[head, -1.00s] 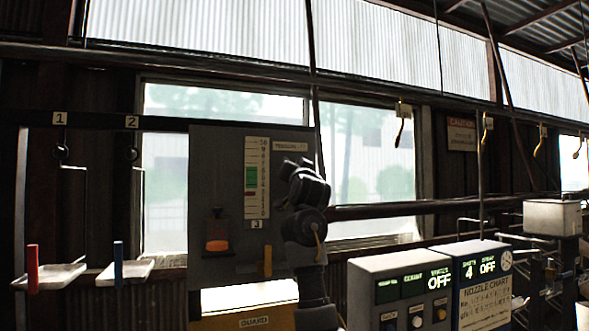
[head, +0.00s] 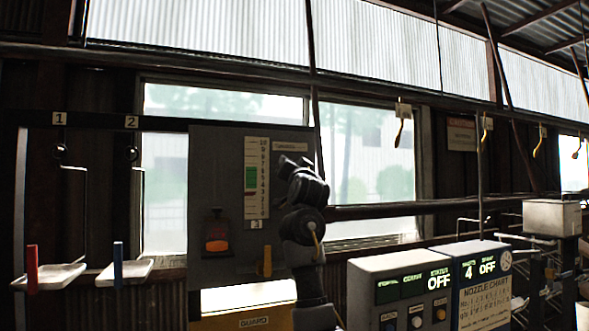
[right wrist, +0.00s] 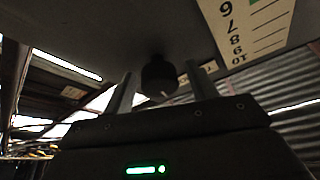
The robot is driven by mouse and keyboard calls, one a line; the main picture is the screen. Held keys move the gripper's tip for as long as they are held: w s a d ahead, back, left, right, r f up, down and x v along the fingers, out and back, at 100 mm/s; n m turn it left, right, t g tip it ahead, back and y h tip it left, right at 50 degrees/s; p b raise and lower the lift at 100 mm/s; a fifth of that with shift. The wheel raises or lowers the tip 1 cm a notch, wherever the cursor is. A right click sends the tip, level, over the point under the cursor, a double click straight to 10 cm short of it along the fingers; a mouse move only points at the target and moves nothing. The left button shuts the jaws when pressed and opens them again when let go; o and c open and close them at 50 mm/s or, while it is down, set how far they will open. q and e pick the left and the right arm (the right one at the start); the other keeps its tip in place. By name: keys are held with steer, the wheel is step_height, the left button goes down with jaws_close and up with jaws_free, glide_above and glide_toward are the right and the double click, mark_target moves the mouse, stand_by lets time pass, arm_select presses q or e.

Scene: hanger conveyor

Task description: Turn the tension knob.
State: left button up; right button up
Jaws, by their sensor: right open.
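The grey panel (head: 225,165) has a vertical numbered scale (head: 257,190) with a green band and a small label at its upper right. The tension knob (right wrist: 159,74), dark and round, sticks out of the panel in the right wrist view. In the head view my right gripper hides it. My right gripper (head: 296,165) is at the panel's right edge. In the right wrist view its fingers are open, one on each side of the knob, and contact cannot be told. My left gripper is not in view.
A control box (head: 400,270) with lit displays stands to the right of my right arm. Trays with red and blue posts are at left. Hooks hang at upper right.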

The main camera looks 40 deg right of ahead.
steer(key=shift+s+a+f, duration=0.1)
steer(key=shift+f, duration=0.1)
steer(key=b+v, duration=0.6)
steer(key=v, duration=0.4)
steer(key=shift+s+b, duration=0.25)
steer(key=shift+b, duration=0.15)
